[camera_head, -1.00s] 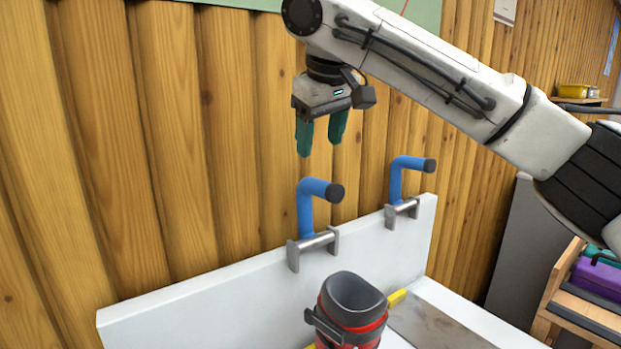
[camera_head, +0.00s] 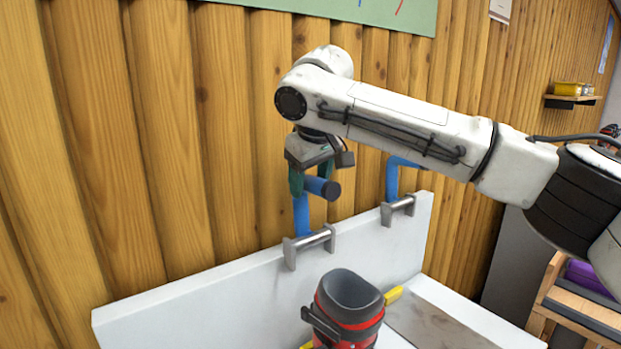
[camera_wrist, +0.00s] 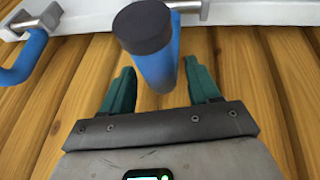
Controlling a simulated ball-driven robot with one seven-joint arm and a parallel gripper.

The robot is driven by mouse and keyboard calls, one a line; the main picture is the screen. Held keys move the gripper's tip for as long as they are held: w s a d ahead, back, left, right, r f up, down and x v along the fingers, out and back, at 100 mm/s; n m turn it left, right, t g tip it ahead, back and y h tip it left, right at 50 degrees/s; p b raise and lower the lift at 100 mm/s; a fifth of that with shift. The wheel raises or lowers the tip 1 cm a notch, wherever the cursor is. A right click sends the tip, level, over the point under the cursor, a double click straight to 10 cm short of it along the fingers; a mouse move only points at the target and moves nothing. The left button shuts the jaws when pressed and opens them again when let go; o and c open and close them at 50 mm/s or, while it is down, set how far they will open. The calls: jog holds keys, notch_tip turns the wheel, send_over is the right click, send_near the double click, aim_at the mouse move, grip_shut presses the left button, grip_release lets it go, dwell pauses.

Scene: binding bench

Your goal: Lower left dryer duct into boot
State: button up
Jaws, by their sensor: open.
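The left dryer duct (camera_head: 302,212) is a blue elbow pipe with a dark end, standing raised on a metal bracket on the white back panel. My gripper (camera_head: 310,186) is at its upper bend, with green fingers pointing down. In the wrist view the duct (camera_wrist: 158,66) lies between the two open fingers (camera_wrist: 162,90), with a gap visible on both sides. The boot (camera_head: 346,312) is black and red with an open dark top, standing upright below and to the right of the duct. Its lower part is cut off by the picture edge.
A second blue duct (camera_head: 392,178) stands on its own bracket to the right, also in the wrist view (camera_wrist: 22,58). A wooden wall (camera_head: 160,130) is close behind. A grey metal plate (camera_head: 435,318) lies right of the boot. Shelving stands at far right.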

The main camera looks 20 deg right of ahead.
grip_shut()
dwell(0.5)
